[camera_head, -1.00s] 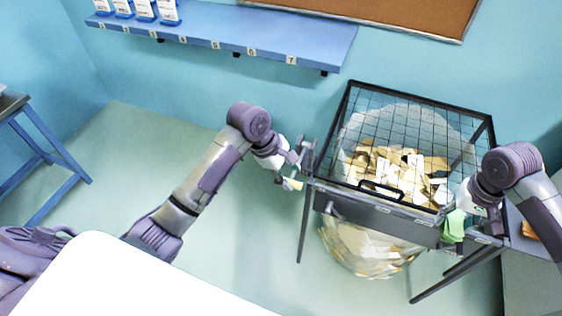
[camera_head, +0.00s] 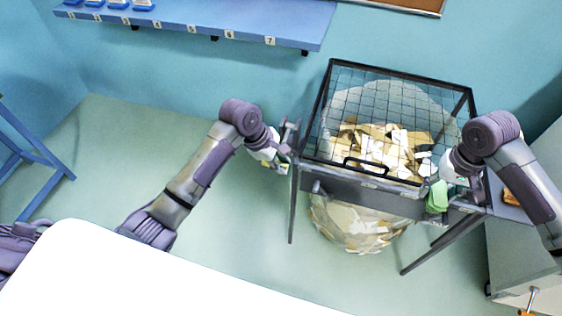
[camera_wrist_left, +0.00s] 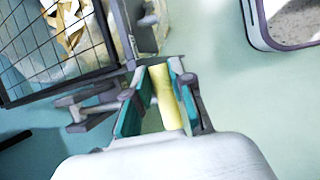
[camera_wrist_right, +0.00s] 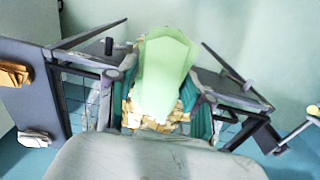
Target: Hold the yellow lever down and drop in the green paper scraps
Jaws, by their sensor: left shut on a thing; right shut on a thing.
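The yellow lever (camera_wrist_left: 167,98) lies between the teal-padded fingers of my left gripper (camera_wrist_left: 160,72) in the left wrist view. My left gripper (camera_head: 282,155) is shut on it beside the left front corner of the bin stand. The green paper scraps (camera_head: 437,196) hang from my right gripper (camera_head: 449,186) at the stand's right front corner. In the right wrist view the green scraps (camera_wrist_right: 163,70) are a pale green sheet-like bundle between the fingers. The dark stand (camera_head: 355,184) carries a wire mesh lid (camera_head: 385,105) with a black handle (camera_head: 366,165).
Tan and white scraps (camera_head: 380,145) show through the mesh, and a clear bag (camera_head: 355,222) bulges below the stand. A grey cabinet (camera_head: 525,250) stands at the right. A blue shelf (camera_head: 200,20) is on the back wall. The floor left of the stand is clear.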

